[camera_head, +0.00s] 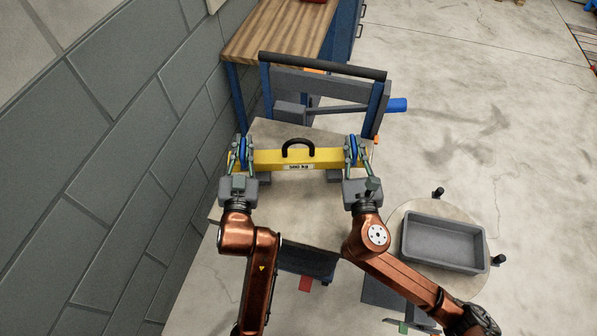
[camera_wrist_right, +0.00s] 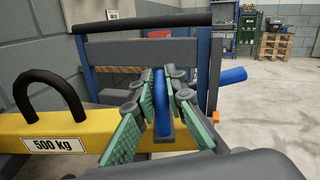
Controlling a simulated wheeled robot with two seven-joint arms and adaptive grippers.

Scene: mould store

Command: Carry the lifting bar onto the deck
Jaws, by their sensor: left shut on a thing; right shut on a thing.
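The lifting bar (camera_head: 270,159) is yellow, with a black arched handle in its middle and a "500 kg" label. It lies crosswise and looks about level; it also shows in the right wrist view (camera_wrist_right: 95,128). My left gripper (camera_head: 242,150) is shut on the blue loop at its left end. My right gripper (camera_head: 352,149) is shut on the blue loop (camera_wrist_right: 163,115) at its right end. The pale deck (camera_head: 290,216) of a trolley lies beneath the bar. Grey blocks (camera_head: 334,176) show just under the bar. I cannot tell whether the bar touches them.
The trolley's black push handle (camera_head: 320,66) and blue posts stand behind the bar. A grey wall (camera_head: 110,150) runs close on the left. A wooden-topped bench (camera_head: 275,32) is at the back. A grey tray (camera_head: 443,243) sits on a round table at the right.

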